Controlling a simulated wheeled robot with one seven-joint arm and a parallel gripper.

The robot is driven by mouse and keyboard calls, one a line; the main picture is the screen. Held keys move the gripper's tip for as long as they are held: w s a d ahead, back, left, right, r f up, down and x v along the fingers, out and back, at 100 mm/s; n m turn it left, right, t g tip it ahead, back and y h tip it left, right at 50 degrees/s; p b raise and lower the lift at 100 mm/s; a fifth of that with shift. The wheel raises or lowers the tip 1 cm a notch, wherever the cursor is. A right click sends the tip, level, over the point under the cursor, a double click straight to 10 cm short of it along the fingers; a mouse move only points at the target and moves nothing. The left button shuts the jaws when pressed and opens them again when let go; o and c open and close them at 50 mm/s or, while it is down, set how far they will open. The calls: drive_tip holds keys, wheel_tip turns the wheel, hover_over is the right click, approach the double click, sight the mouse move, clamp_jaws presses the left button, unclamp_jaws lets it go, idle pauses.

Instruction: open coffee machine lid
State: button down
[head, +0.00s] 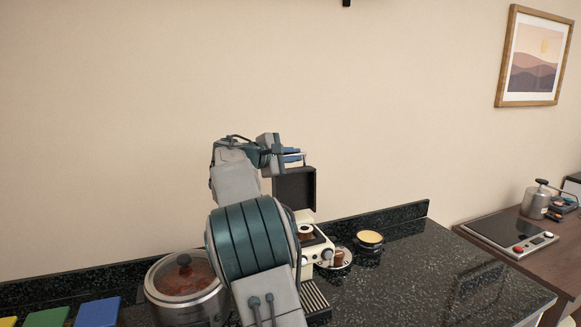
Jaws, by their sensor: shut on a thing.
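The coffee machine (320,243) stands on the dark counter, cream-coloured, with a drip grate (314,295) in front. Its dark lid (297,188) stands upright above the machine, raised from the top. A brown and white round opening or item (305,232) shows on the machine's top. My gripper (292,155) is at the upper edge of the raised lid, its blue-tipped fingers shut on the lid. The contact is small and partly hidden. My arm covers the machine's left side.
A glass-lidded pot (184,287) stands left of my arm. Blue (98,312) and green (47,317) blocks lie at the lower left. A small yellow-topped bowl (369,240) stands right of the machine. The counter's right part (450,275) is clear.

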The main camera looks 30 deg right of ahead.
drive_tip(key=shift+s+a+b, duration=0.1)
drive_tip(key=shift+s+b, duration=0.35)
drive_tip(key=shift+b, duration=0.1)
drive_tip(key=c, duration=1.5)
unclamp_jaws()
drive_tip(key=b+v, duration=0.2)
drive_tip(key=v, duration=1.2)
drive_tip(key=shift+b, duration=0.3)
drive_tip(key=shift+f, duration=0.15)
